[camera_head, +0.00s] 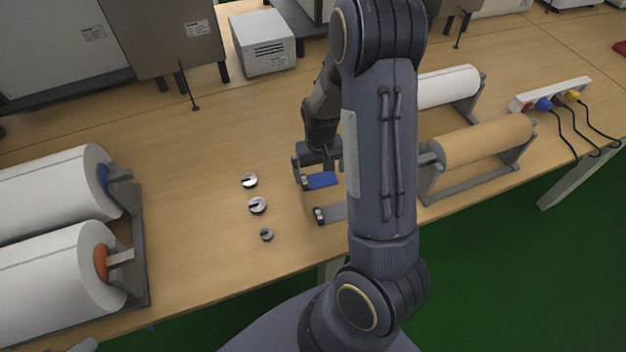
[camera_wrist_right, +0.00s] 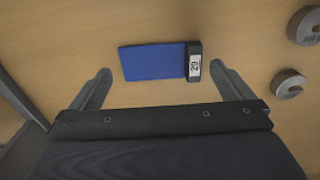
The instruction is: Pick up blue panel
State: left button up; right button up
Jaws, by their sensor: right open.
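The blue panel (camera_head: 321,180) lies flat on the wooden table, partly hidden by my right arm in the head view. In the right wrist view the blue panel (camera_wrist_right: 153,62) shows whole, with a dark end block (camera_wrist_right: 194,62) bearing a white label "29". My right gripper (camera_head: 318,160) is over the panel. Its fingers are spread in the right wrist view (camera_wrist_right: 160,82), with nothing between them; the panel lies just ahead of the fingertips. I cannot tell the exact height of the gripper above it. My left gripper is not in view.
A grey panel (camera_head: 333,213) lies nearer the table's front edge. Several round metal weights (camera_head: 257,205) stand left of the panels. White rolls (camera_head: 60,280) are at the left, a brown roll (camera_head: 485,142) at the right. A power strip (camera_head: 550,93) with cables is farther right.

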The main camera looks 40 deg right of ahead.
aim_at(319, 180)
notch_tip(319, 180, down, 2)
jog(key=shift+f, duration=0.2)
jog(key=c, duration=0.7)
